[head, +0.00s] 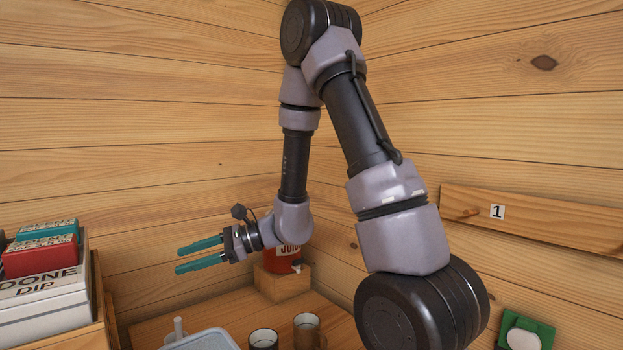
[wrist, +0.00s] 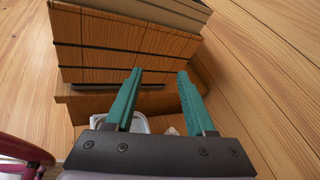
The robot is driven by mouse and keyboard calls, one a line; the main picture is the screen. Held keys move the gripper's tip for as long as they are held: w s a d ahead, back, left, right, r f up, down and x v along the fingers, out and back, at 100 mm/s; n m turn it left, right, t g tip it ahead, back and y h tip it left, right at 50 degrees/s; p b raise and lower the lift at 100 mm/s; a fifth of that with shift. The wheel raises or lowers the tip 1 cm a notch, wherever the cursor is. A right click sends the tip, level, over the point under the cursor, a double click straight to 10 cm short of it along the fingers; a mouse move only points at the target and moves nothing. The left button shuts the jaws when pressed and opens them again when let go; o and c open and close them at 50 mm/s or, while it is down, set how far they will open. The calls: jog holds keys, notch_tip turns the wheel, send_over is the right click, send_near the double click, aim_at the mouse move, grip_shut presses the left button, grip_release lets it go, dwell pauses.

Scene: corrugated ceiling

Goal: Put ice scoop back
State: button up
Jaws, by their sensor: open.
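My gripper (head: 179,260) is open and empty, its teal fingers pointing left in the air above the wooden counter (head: 150,325). In the wrist view my gripper (wrist: 160,73) shows both fingers apart with nothing between them. A pale, handle-like piece (head: 178,327) stands up beside a light grey tub (head: 205,340) at the bottom of the head view. It may be the ice scoop's handle, but I cannot tell. The tub is cut off by the frame. A whitish container (wrist: 138,124) shows partly behind the fingers in the wrist view.
Two mugs, one dark (head: 263,339) and one brown (head: 307,330), stand right of the tub. A red juice dispenser (head: 284,261) sits on a wooden block (head: 282,284) in the corner. Stacked boxes (head: 45,290) stand at left. A green object (head: 540,333) is at lower right.

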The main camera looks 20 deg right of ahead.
jog(key=s+d+r+n+g+h, duration=0.35)
jog(key=s+d+r+n, duration=0.25)
jog(key=s+r+n, duration=0.25)
jog(key=s+d+r+n+t+h, duration=0.2)
jog(key=d+r+t+h, duration=0.2)
jog(key=d, duration=0.4)
jog(key=s+d+r+n+t+h, duration=0.1)
jog(key=d+r+t+h, duration=0.3)
jog(key=d, duration=0.5)
jog(key=shift+s+r+n+h, duration=0.35)
jog(key=shift+s+r+h, duration=0.3)
jog(key=shift+s+r, duration=0.25)
